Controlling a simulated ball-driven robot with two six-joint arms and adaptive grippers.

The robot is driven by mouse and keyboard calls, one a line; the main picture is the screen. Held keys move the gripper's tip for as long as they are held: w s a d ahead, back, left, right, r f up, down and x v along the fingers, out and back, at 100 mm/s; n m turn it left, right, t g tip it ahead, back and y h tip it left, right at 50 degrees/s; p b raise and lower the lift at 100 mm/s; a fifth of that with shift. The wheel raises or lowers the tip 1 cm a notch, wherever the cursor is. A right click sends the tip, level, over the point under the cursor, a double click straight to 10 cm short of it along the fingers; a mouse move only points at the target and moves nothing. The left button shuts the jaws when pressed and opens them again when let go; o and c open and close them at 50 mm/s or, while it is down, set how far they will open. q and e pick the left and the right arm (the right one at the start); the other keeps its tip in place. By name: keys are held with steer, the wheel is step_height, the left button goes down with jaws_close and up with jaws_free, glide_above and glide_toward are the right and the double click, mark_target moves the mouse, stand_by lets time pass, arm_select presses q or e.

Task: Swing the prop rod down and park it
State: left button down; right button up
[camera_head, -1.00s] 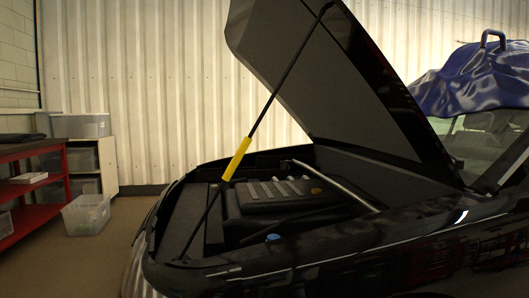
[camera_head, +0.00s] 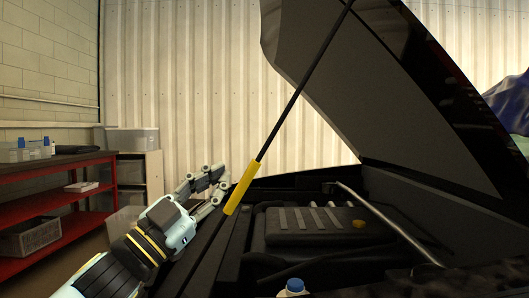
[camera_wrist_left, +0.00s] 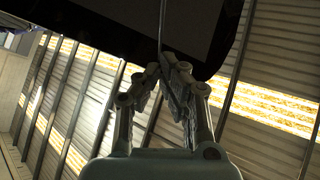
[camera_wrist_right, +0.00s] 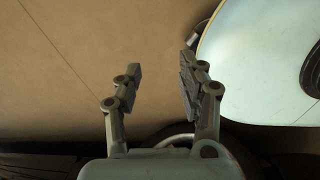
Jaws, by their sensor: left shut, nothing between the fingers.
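The thin black prop rod (camera_head: 295,97) stands tilted in the head view, from the engine bay's front edge up to the underside of the raised hood (camera_head: 345,75). A yellow sleeve (camera_head: 238,188) wraps its lower middle. My left gripper (camera_head: 223,178) is shut and empty, just left of the sleeve; I cannot tell whether it touches. In the left wrist view its fingertips (camera_wrist_left: 166,62) meet, with a thin rod-like line rising beyond them. My right gripper (camera_wrist_right: 161,66) is open and empty over the floor, and is outside the head view.
The engine cover (camera_head: 310,225) and a grey bar (camera_head: 390,224) lie in the bay, with a blue-capped bottle (camera_head: 294,287) in front. A red workbench (camera_head: 50,201) and a shelf with bins (camera_head: 137,172) stand left. The corrugated wall (camera_head: 180,80) is behind.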

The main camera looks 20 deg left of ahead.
arm_select(q)
steer(key=p, duration=0.3)
glide_toward(275, 134)
step_height(275, 134, up, 3)
steer(key=d, duration=0.2)
steer(key=w+b, duration=0.2)
steer(key=w, duration=0.1)
steer(key=shift+w+a+f, duration=0.15)
steer(key=shift+w+f, duration=0.1)
steer(key=shift+f, duration=0.1)
arm_select(e)
steer(key=shift+s+a+r, duration=0.1)
steer(key=shift+a+r, duration=0.1)
steer(key=shift+r, duration=0.15)
steer(key=shift+a, duration=0.1)
